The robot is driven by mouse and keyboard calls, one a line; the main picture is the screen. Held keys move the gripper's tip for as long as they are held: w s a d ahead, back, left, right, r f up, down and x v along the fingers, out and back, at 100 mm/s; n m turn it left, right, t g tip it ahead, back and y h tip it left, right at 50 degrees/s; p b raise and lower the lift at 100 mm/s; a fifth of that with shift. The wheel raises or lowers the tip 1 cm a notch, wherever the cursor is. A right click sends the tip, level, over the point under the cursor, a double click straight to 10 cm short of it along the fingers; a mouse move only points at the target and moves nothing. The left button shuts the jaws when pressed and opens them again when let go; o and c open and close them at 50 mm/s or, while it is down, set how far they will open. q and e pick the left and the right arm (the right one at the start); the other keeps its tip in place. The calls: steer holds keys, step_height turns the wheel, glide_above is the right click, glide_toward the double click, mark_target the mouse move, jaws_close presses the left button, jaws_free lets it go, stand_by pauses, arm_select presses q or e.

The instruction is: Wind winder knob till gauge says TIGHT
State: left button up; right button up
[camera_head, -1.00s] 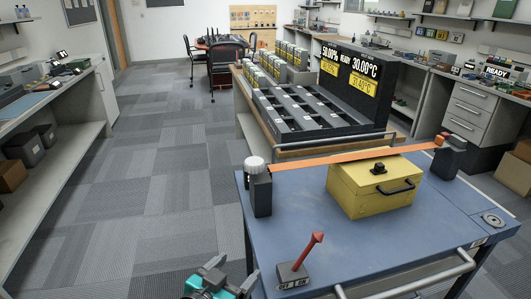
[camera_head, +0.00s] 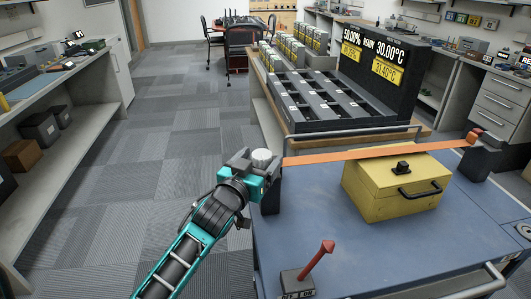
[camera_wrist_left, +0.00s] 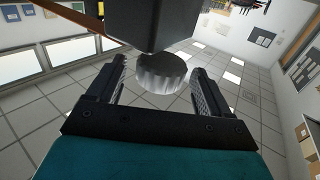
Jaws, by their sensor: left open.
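The white ridged winder knob (camera_head: 261,157) tops a dark post (camera_head: 270,190) at the blue bench's left edge. It also shows in the left wrist view (camera_wrist_left: 162,73). My left gripper (camera_head: 252,156) is at the knob, open, with a finger on either side of it. In the wrist view the left gripper (camera_wrist_left: 158,70) shows a gap on the knob's left and a narrow one on its right. An orange strap (camera_head: 380,151) runs from the post across the yellow box (camera_head: 390,195) to a dark post (camera_head: 472,160). I cannot make out a gauge reading TIGHT. My right gripper is out of view.
A red lever on a grey base (camera_head: 298,281) stands at the front of the blue bench (camera_head: 345,250). Behind is a dark slotted rack (camera_head: 330,125) with display panels. A metal rail (camera_head: 470,285) edges the bench front. Open carpet lies to the left.

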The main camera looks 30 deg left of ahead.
mark_target(267, 151)
arm_select(q)
steer(key=shift+w+a, duration=0.1)
steer(key=shift+w, duration=1.8)
steer(key=c, duration=1)
steer(key=shift+o, duration=0.2)
